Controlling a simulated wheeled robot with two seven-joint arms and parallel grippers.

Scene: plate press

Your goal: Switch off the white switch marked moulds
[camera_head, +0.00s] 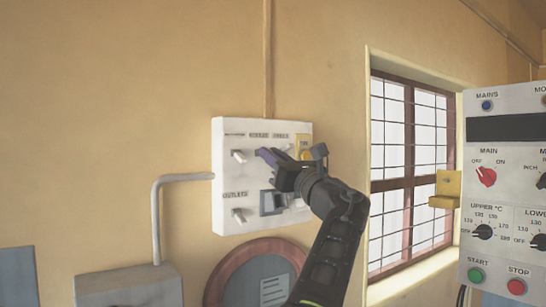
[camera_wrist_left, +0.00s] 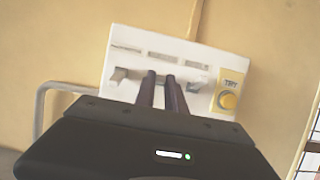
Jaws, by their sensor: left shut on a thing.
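The white switch panel (camera_head: 220,205) is on the wall, with small printed labels too blurred to read surely, apart from OUTLETS at lower left. It also shows in the left wrist view (camera_wrist_left: 222,60). A white switch (camera_head: 239,156) sticks out at upper left, clear of my gripper. My left gripper (camera_head: 267,155) is at the panel's top row. In the left wrist view its two dark fingers (camera_wrist_left: 161,78) are nearly closed around the middle switch of that row, which they mostly hide. Another switch (camera_wrist_left: 193,87) shows to their right. My right gripper is not in view.
A yellow plate with a round button, marked TRY (camera_wrist_left: 228,98), is on the panel's right side, close to the fingers. A barred window (camera_head: 410,150) and a control box (camera_head: 505,190) with knobs stand to the right. A grey conduit (camera_head: 156,220) runs at left.

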